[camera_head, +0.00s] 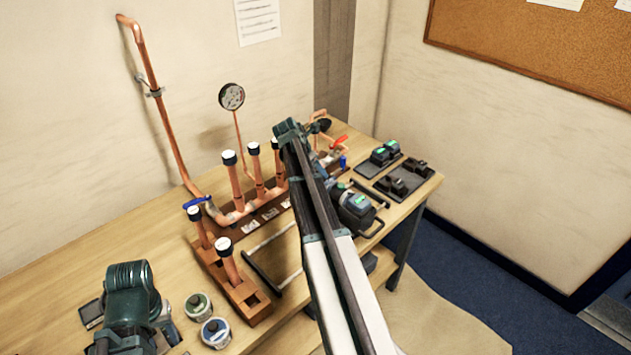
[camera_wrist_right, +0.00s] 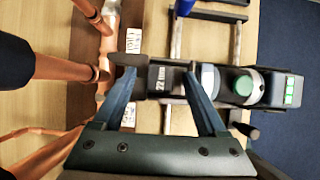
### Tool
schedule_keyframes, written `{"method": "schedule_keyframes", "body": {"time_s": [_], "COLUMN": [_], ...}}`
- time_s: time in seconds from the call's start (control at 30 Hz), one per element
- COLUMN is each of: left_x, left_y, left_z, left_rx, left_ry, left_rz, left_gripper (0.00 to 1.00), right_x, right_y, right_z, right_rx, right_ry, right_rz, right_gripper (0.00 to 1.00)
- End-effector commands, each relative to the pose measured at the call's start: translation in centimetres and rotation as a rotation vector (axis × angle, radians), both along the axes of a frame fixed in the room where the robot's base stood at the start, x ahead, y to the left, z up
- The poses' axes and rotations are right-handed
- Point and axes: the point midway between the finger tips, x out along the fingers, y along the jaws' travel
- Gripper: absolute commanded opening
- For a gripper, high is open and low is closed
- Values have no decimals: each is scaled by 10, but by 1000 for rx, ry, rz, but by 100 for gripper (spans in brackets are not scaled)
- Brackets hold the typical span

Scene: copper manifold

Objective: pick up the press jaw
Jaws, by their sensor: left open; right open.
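The press jaw (camera_wrist_right: 165,79) is a dark piece marked "22 mm" in the right wrist view, in line with the press tool (camera_wrist_right: 238,85) and its green round part. I cannot tell whether the two are joined. My right gripper (camera_wrist_right: 158,76) is open, with one finger on each side of the jaw's dark body; I cannot tell whether they touch it. In the head view the press tool (camera_head: 355,207) lies right of my right arm, which hides the jaw. My left gripper (camera_head: 130,305) is low at the left in the head view; its fingertips are hard to make out.
Upright copper pipes (camera_head: 232,180) with white-topped dark caps and a gauge (camera_head: 232,96) stand left of my right arm. A wooden block (camera_head: 240,288), two tins (camera_head: 198,304) and a dark rail frame (camera_head: 262,270) are nearer. Black trays (camera_head: 408,187) lie at the table's right end.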

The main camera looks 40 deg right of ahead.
Motion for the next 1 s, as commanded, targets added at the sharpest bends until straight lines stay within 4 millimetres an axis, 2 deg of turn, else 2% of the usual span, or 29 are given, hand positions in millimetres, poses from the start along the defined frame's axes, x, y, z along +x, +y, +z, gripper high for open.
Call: {"method": "schedule_keyframes", "body": {"time_s": [0.13, 0.5, 0.57, 1.0], "left_x": [0, 0, 0, 0], "left_y": [0, 0, 0, 0], "left_z": [1, 1, 1, 3], "left_rx": [0, 0, 0, 0], "left_ry": [0, 0, 0, 0], "left_rz": [0, 0, 0, 1], "left_gripper": [50, 50, 50, 50], "right_x": [0, 0, 0, 0], "right_y": [0, 0, 0, 0], "right_z": [1, 1, 1, 3], "right_rx": [0, 0, 0, -2], "right_ry": [0, 0, 0, 0], "right_rz": [0, 0, 0, 0], "right_gripper": [75, 8, 0, 0]}}
